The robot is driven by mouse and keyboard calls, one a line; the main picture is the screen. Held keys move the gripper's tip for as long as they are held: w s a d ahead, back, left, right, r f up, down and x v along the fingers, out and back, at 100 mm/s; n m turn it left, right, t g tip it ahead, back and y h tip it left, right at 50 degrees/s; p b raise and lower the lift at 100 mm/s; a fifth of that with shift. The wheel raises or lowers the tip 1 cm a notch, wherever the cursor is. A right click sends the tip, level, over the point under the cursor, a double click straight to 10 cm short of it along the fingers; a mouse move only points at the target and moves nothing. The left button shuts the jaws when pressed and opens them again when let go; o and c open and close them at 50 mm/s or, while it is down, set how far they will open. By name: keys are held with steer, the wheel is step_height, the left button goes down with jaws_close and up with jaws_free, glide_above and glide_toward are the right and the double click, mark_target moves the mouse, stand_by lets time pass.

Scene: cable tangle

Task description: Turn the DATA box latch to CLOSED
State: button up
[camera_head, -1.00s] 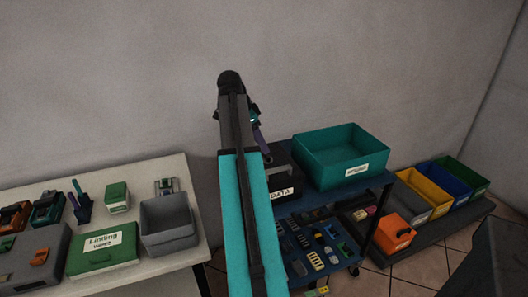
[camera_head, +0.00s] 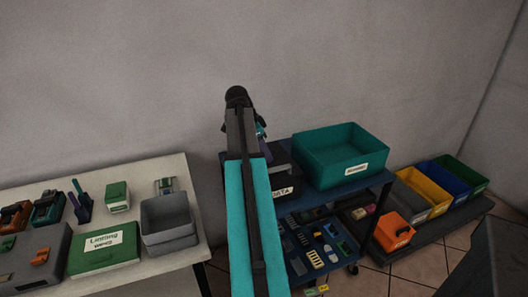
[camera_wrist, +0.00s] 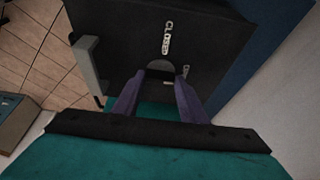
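The DATA box (camera_head: 284,178) is dark, with a white DATA label, and stands on the blue cart left of the teal bin. My arm partly hides it in the head view. In the wrist view the box (camera_wrist: 120,35) shows a dark face with a white CLOSED label (camera_wrist: 168,38). My gripper (camera_wrist: 160,80) has two purple fingers, spread apart in front of this face, below the label. A small dark piece, perhaps the latch (camera_wrist: 160,73), lies between the fingertips. I cannot tell whether the fingers touch it. In the head view my gripper is mostly hidden behind my arm.
A grey bar (camera_wrist: 88,65) stands out at the box's left side in the wrist view. The teal bin (camera_head: 340,170) is right of the box. A white table (camera_head: 205,240) with a grey bin (camera_head: 168,238) is at the left. The wall is close behind.

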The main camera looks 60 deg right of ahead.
steer(key=c, duration=0.3)
steer(key=shift+a, duration=0.25)
steer(key=shift+c, duration=1.2)
steer(key=shift+d, duration=0.2)
